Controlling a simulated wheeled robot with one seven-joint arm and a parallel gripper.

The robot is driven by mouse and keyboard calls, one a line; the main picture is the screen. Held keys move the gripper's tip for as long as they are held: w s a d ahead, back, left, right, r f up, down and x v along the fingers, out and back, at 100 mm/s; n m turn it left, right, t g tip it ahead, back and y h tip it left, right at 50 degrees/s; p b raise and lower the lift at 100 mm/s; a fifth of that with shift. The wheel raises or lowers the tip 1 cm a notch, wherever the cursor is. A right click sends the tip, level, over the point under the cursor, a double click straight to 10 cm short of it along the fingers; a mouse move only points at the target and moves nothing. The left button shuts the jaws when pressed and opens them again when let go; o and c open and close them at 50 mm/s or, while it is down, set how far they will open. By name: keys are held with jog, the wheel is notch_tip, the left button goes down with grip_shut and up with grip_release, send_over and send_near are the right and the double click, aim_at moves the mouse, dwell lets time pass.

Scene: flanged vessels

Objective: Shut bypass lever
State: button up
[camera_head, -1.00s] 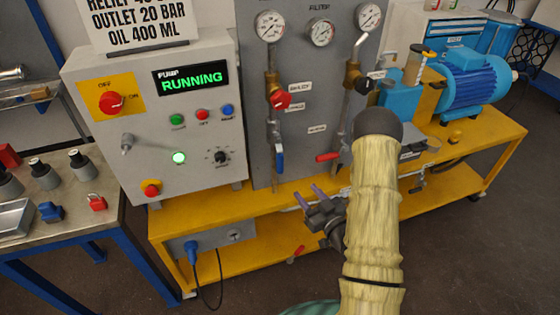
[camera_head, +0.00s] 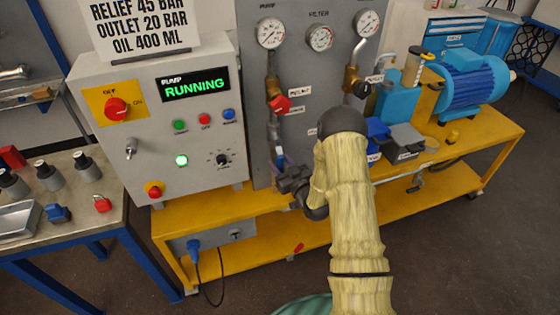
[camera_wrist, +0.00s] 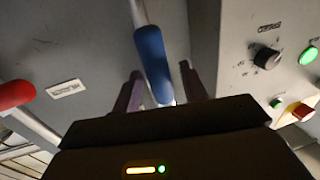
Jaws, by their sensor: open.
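A blue-handled lever (camera_wrist: 153,62) hangs downward on the grey panel, on the lower end of the left pipe. In the head view its handle (camera_head: 279,160) is partly hidden by my gripper (camera_head: 282,171). In the wrist view my gripper (camera_wrist: 160,90) is open, with one purple finger on each side of the blue handle. I cannot tell whether either finger touches it. A red-handled lever (camera_wrist: 16,94) shows at the left of the wrist view; in the head view my arm hides it. I cannot read which lever is labelled bypass.
The control box (camera_head: 190,135) with knobs, buttons and a "RUNNING" display stands left of my gripper. A red valve knob (camera_head: 279,104) sits above the lever. The yellow bench (camera_head: 205,208) runs below. A blue motor (camera_head: 470,80) is at the right.

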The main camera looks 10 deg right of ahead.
jog(key=shift+w+a, duration=0.15)
jog(key=shift+w, duration=0.3)
grip_shut()
